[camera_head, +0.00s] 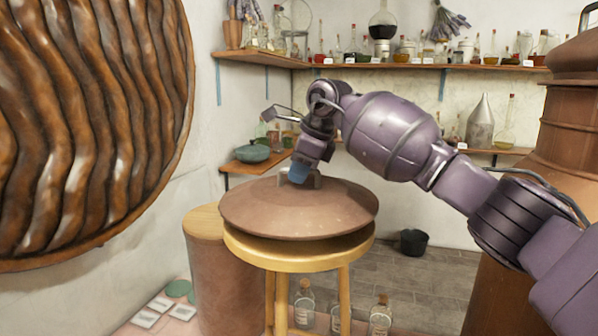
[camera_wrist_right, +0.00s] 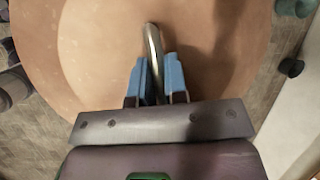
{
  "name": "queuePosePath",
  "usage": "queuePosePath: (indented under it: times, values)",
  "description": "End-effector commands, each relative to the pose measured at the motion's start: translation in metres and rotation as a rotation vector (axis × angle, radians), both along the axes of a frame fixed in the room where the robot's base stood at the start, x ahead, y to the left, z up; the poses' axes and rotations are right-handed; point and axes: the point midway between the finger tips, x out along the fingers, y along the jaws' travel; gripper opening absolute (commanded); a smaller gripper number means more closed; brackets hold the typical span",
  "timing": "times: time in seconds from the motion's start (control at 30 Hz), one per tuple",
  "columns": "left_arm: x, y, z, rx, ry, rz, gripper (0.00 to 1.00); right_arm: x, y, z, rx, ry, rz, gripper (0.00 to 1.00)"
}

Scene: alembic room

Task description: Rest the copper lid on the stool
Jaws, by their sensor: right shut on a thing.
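The copper lid (camera_head: 298,213) is a wide, shallow reddish-brown cone, roughly level, directly over the round wooden stool (camera_head: 298,261). Its rim overhangs most of the seat, and I cannot tell whether it touches the seat or hovers just above it. My right gripper (camera_head: 300,176) comes down onto the top of the lid. In the right wrist view my blue fingers (camera_wrist_right: 157,76) are shut on the lid's curved metal handle (camera_wrist_right: 153,42), with the lid's broad surface (camera_wrist_right: 100,45) beneath. My left gripper is not in view.
A round wooden-topped copper drum (camera_head: 204,222) stands close left of the stool. Several bottles (camera_head: 304,303) stand on the floor by the stool's legs. A large copper vessel (camera_head: 560,140) is at right. Shelves (camera_head: 420,67) with glassware line the back wall. A dark bucket (camera_head: 413,242) sits behind.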

Motion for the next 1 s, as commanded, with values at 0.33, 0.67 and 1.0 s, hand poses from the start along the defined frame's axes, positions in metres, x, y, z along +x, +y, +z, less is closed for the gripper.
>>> queuePosePath:
  times: [0.33,0.67,1.0]
  values:
    - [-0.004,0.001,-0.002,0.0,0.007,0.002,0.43,0.0,0.0,0.001,0.002,-0.002,0.001,0.0]
    - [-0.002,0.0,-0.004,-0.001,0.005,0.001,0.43,0.0,0.0,-0.008,0.001,0.0,0.001,0.0]
    - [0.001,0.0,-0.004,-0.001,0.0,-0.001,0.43,0.0,0.0,-0.015,0.002,-0.001,0.0,0.0]
